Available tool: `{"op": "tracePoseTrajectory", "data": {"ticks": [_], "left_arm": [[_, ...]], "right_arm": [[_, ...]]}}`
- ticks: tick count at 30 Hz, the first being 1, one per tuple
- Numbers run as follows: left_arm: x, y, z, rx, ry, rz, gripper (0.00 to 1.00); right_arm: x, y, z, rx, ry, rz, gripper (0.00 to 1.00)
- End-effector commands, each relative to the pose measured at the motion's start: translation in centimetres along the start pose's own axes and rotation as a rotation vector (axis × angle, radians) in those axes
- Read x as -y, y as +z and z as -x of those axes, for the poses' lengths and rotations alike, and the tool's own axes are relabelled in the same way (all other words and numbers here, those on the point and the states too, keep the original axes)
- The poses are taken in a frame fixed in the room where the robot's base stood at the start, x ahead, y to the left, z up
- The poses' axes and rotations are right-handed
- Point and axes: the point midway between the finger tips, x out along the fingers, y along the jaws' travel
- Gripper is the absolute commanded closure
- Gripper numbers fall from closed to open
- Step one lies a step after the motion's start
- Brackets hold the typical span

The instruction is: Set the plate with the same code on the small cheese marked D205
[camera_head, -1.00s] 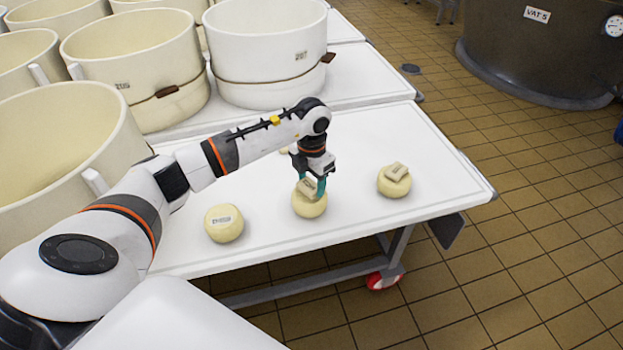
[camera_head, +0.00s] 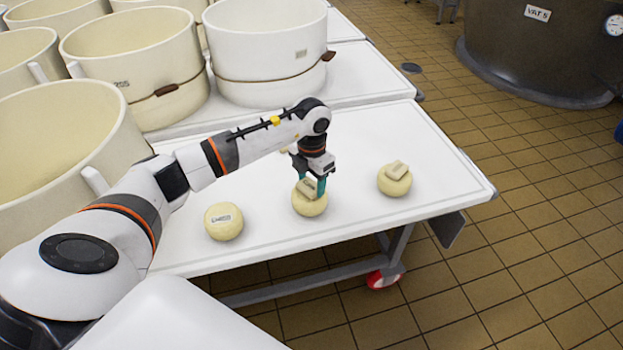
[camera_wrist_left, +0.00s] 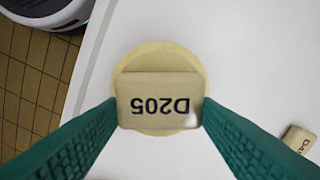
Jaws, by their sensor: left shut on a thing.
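My left gripper (camera_head: 312,184) is shut on a pale plate (camera_head: 307,187) over the middle small cheese (camera_head: 310,206). In the left wrist view the plate (camera_wrist_left: 160,101) reads D205, upside down, between the two green fingers (camera_wrist_left: 160,122). The round cheese (camera_wrist_left: 160,56) shows behind the plate, which lies on it or just above it; I cannot tell which. The code on this cheese is hidden. Another small cheese (camera_head: 224,222) at the left carries a label too small to read. A third cheese (camera_head: 395,184) at the right has a plate (camera_head: 397,170) on top. My right gripper is not in view.
Another plate (camera_wrist_left: 298,141), its code partly cut off, lies on the white table (camera_head: 420,140). Large cream tubs (camera_head: 130,50) stand at the left and back. The right part of the table is clear up to its edge.

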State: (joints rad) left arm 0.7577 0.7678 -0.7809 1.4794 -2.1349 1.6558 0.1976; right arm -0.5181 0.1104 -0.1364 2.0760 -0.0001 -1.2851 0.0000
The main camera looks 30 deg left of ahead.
Motion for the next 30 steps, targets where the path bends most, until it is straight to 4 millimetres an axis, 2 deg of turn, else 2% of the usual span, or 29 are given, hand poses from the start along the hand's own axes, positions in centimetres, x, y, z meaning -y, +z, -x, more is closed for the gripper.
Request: {"op": "tracePoseTrajectory", "data": {"ticks": [21, 22, 24, 27, 30], "left_arm": [[0.00, 0.00, -0.32, 0.000, 0.000, 0.000, 0.67], [0.00, 0.00, -0.32, 0.000, 0.000, 0.000, 0.43], [0.00, 0.00, -0.32, 0.000, 0.000, 0.000, 0.31], [0.00, 0.00, -0.32, 0.000, 0.000, 0.000, 0.19], [0.00, 0.00, -0.32, 0.000, 0.000, 0.000, 0.19]], "right_arm": [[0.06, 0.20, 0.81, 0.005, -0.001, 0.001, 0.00], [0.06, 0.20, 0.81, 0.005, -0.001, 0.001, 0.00], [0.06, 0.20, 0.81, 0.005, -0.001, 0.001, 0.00], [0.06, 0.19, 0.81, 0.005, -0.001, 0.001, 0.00], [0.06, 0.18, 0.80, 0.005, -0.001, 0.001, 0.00]]}}
